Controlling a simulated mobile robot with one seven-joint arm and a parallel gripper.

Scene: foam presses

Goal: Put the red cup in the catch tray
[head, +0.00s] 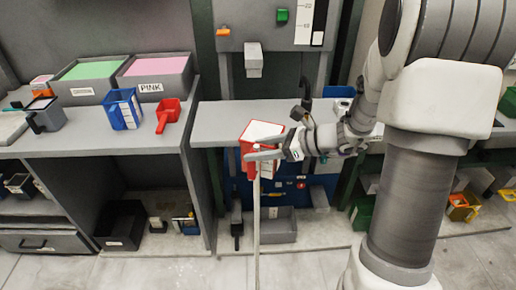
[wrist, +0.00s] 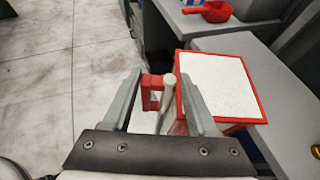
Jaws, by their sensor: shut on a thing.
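The red cup (head: 247,147) is in my gripper (head: 266,155), in front of the grey counter's edge. It looks upright, with a white surface filling its square top. In the wrist view the red cup (wrist: 262,108) is to the right of my gripper (wrist: 165,92), and its red handle lies between the fingers. A pale round-topped rod also shows between the fingers; I cannot tell whether it touches them. A grey open tray (head: 284,232) stands low under the counter, below and right of the cup; I cannot tell whether it is the catch tray.
The grey counter (head: 222,112) lies behind the cup. The pale rod (head: 257,225) stands upright below my gripper. A red scoop (head: 168,113), a blue container (head: 123,110) and pink and green bins stand on the left counter.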

